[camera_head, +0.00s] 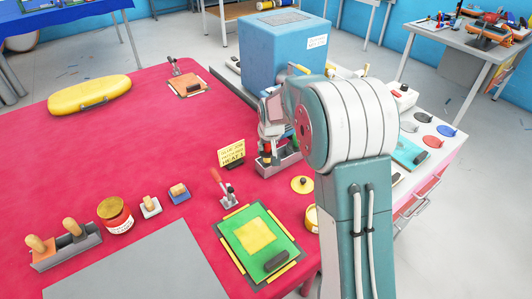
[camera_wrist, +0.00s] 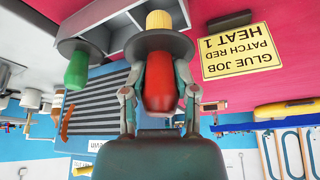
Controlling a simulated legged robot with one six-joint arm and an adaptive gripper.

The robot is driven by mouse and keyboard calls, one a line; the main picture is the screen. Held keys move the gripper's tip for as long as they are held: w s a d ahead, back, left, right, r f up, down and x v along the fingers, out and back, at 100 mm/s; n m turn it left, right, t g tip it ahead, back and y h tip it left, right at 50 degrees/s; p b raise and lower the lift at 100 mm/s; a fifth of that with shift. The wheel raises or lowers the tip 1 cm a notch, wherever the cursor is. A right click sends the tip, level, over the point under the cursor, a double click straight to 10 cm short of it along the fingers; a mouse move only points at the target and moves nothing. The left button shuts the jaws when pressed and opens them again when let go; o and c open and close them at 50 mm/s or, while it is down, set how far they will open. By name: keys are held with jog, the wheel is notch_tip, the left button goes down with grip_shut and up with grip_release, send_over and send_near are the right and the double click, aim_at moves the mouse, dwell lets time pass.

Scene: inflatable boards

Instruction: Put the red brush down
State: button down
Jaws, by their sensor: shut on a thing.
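My gripper (camera_wrist: 160,95) is shut on the red handle of the red brush (camera_wrist: 158,80). The brush has a dark round collar and a pale yellow tip, which points to the top of the upside-down wrist view. The tip shows fully, in front of the edge of a grey holder (camera_wrist: 122,28); whether they touch cannot be told. A green-handled brush (camera_wrist: 77,70) with a similar dark collar is at the holder. In the head view my arm partly covers the gripper and the red brush, just above the grey holder (camera_head: 280,166) on the red table (camera_head: 150,165).
A yellow sign (camera_head: 231,152) reading "GLUE JOB PATCH RED HEAT 1" stands left of the holder. A large blue box (camera_head: 283,50) is behind. A yellow lid (camera_head: 302,184), a lever clamp (camera_head: 225,190) and a green board (camera_head: 258,243) lie nearer. Red tabletop left of the sign is clear.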

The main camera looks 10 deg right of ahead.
aim_at(266, 151)
jog(key=shift+w+f, duration=0.25)
jog(key=shift+f, duration=0.1)
notch_tip(266, 151, down, 3)
jog(key=shift+r, duration=0.2)
jog(key=shift+f, duration=0.2)
jog(key=shift+a, duration=0.15)
jog(key=shift+f, duration=0.15)
jog(key=shift+f, duration=0.2)
jog(key=shift+c, duration=1.9)
grip_release()
